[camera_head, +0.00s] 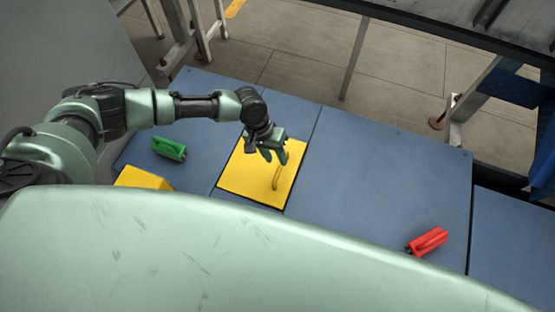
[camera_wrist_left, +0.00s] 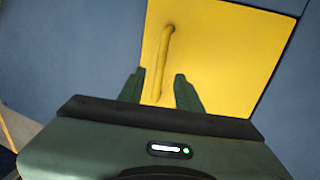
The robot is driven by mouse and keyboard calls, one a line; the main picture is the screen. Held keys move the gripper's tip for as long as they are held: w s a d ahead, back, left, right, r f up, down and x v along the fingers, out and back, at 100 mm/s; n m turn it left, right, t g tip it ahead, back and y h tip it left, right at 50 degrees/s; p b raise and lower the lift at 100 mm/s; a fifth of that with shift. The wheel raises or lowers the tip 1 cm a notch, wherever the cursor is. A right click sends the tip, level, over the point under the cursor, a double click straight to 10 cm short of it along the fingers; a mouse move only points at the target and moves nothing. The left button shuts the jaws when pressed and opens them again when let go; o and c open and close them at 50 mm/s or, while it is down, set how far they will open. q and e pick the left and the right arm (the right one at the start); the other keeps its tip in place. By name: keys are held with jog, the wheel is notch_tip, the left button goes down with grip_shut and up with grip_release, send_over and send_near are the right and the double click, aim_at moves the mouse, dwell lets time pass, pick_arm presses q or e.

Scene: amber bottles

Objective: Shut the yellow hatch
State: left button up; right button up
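The yellow hatch (camera_head: 245,180) is a square panel in the blue table top in the head view, and it appears to lie flat, level with the blue surface. A yellow bar handle (camera_head: 279,172) stands on its right part. My left gripper (camera_head: 274,157) is over the hatch, close to the handle. In the left wrist view the hatch (camera_wrist_left: 235,50) fills the upper middle. The handle (camera_wrist_left: 164,55) runs down toward the space between the two fingers of my left gripper (camera_wrist_left: 160,88), which are apart. I cannot tell whether they touch the handle. My right gripper is out of view.
A green block-like object (camera_head: 168,148) lies left of the hatch, and a red one (camera_head: 427,241) lies at the right. Another yellow piece (camera_head: 143,179) shows at the lower left, partly hidden by my body.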

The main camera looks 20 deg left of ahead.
aim_at(280, 166)
pick_arm(q)
jog(key=x, duration=0.2)
jog(key=shift+f, duration=0.35)
jog(key=shift+d+f, duration=0.15)
jog(key=shift+f, duration=0.35)
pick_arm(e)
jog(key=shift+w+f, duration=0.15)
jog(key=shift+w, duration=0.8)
pick_arm(q)
jog(key=shift+w, duration=0.1)
grip_shut()
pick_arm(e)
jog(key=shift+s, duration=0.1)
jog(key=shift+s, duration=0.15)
